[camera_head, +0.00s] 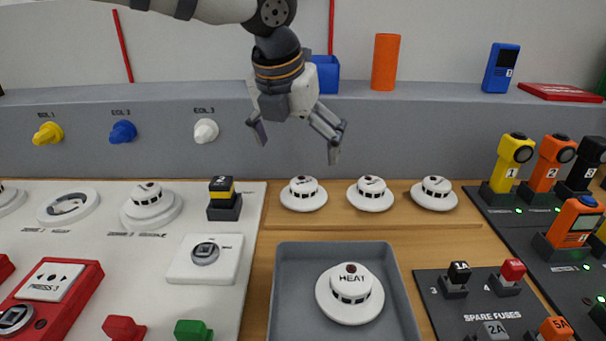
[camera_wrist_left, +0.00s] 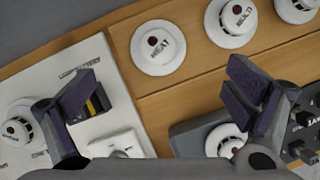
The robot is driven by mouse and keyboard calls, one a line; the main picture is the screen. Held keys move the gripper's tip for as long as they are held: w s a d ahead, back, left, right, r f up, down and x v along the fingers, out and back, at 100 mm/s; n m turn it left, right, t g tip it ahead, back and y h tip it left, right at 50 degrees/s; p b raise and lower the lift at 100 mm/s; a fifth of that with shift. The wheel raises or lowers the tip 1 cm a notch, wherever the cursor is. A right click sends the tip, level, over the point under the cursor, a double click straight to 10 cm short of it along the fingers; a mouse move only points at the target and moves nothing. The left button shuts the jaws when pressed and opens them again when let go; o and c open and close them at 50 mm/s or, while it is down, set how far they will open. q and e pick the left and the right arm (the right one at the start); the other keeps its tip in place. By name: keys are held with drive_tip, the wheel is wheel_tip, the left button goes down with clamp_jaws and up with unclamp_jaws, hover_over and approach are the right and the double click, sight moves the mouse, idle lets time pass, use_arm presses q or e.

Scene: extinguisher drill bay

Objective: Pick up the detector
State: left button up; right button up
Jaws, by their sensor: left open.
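Three white round detectors stand in a row on a wooden board: the left one (camera_head: 303,195), the middle one (camera_head: 370,195) and the right one (camera_head: 434,194). In the left wrist view the left one reads HEAT (camera_wrist_left: 160,48) and the middle one reads MULTI (camera_wrist_left: 232,22); the third (camera_wrist_left: 298,8) is cut off. Another detector marked HEAT (camera_head: 350,294) sits in a grey tray (camera_head: 283,285); in the left wrist view a finger partly hides it. My left gripper (camera_head: 297,143) is open and empty, above and behind the left detector of the row. My right gripper is not visible.
A white panel (camera_head: 90,260) at left holds detector bases, a mounted detector (camera_head: 150,203) and a black-yellow block (camera_head: 224,200). A fuse board (camera_head: 430,290) and chargers with torches (camera_head: 512,162) stand at right. An orange cylinder (camera_head: 385,62) stands on the rear ledge.

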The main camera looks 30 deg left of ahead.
sight(303, 182)
use_arm(q)
drive_tip(key=x, duration=1.1)
drive_tip(key=shift+s+f, duration=0.15)
drive_tip(key=shift+f, duration=0.25)
drive_tip(key=shift+a+r, duration=0.1)
drive_tip(key=shift+r, duration=0.05)
drive_tip(key=c, duration=1.2)
